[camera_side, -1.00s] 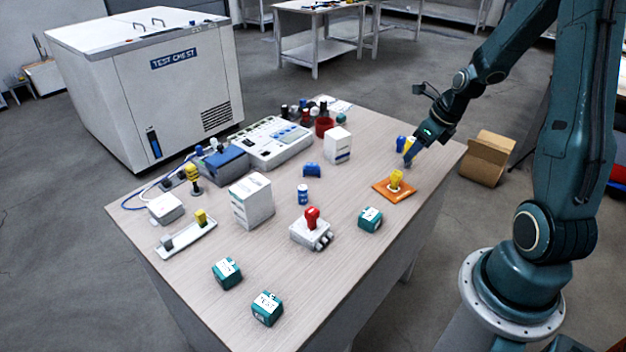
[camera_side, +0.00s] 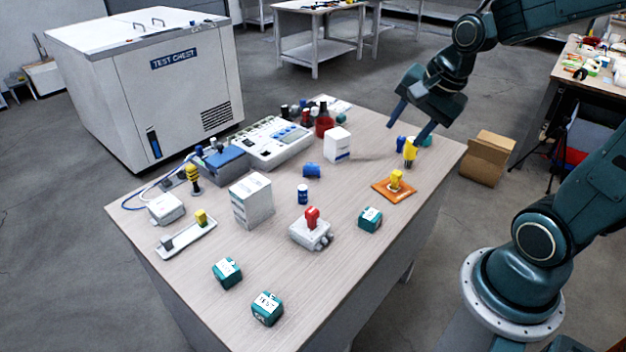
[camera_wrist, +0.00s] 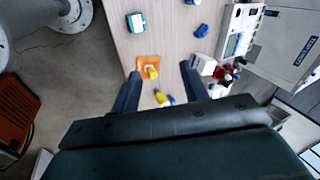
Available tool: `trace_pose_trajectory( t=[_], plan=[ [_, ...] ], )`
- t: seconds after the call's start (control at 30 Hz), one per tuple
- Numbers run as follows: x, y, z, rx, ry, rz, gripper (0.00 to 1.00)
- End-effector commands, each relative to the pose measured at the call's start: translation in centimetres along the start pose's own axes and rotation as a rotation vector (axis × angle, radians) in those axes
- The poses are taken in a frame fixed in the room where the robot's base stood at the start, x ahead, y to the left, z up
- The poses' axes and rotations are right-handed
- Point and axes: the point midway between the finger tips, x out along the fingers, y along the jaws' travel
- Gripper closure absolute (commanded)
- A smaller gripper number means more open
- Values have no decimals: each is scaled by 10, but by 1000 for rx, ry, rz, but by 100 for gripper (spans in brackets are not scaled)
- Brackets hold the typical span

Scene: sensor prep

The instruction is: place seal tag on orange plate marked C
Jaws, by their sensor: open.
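The orange plate (camera_side: 393,191) lies flat near the right edge of the table, and it also shows in the wrist view (camera_wrist: 142,63). A small yellow piece (camera_side: 396,178) stands on it; I cannot tell whether this is the seal tag. The letter on the plate is not readable. My gripper (camera_side: 405,133) is open and empty, raised above the far right of the table, beyond the plate. In the wrist view, the plate and yellow piece show between its spread fingers.
A yellow object (camera_side: 410,151) and a blue one (camera_side: 400,143) stand behind the plate, close below my gripper. A teal block (camera_side: 370,219) is in front of the plate. A white box (camera_side: 337,145) stands to the left. Bare tabletop lies between.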

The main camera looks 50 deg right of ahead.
Motion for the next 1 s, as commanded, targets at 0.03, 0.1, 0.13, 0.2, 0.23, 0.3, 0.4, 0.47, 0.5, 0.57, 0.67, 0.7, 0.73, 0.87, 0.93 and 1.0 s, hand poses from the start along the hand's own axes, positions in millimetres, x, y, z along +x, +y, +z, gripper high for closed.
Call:
trace_pose_trajectory(
  t=[0.03, 0.1, 0.13, 0.2, 0.23, 0.3, 0.4, 0.47, 0.5, 0.57, 0.67, 0.7, 0.73, 0.87, 0.93, 1.0],
  plan=[
    [-9, 0, 9, -97, 3, -11, 56],
    [-19, 3, 19, -234, 5, -17, 56],
    [-24, 4, 23, -294, 7, -19, 56],
    [-34, 8, 33, -429, 10, -27, 56],
    [-38, 10, 37, -489, 11, -31, 56],
    [-47, 14, 46, -623, 16, -39, 56],
    [-60, 22, 58, -816, 22, -52, 56],
    [-67, 28, 65, -929, 26, -59, 56],
    [-72, 32, 69, -1001, 29, -64, 56],
    [-78, 37, 74, -1102, 33, -72, 56],
    [-86, 45, 80, -1241, 40, -83, 56],
    [-88, 48, 82, -1286, 42, -87, 56],
    [-90, 50, 84, -1314, 44, -89, 56],
    [-93, 55, 87, -1395, 47, -94, 56],
    [-94, 56, 87, -1411, 47, -95, 56],
    [-94, 56, 87, -1416, 47, -95, 56]
  ],
)
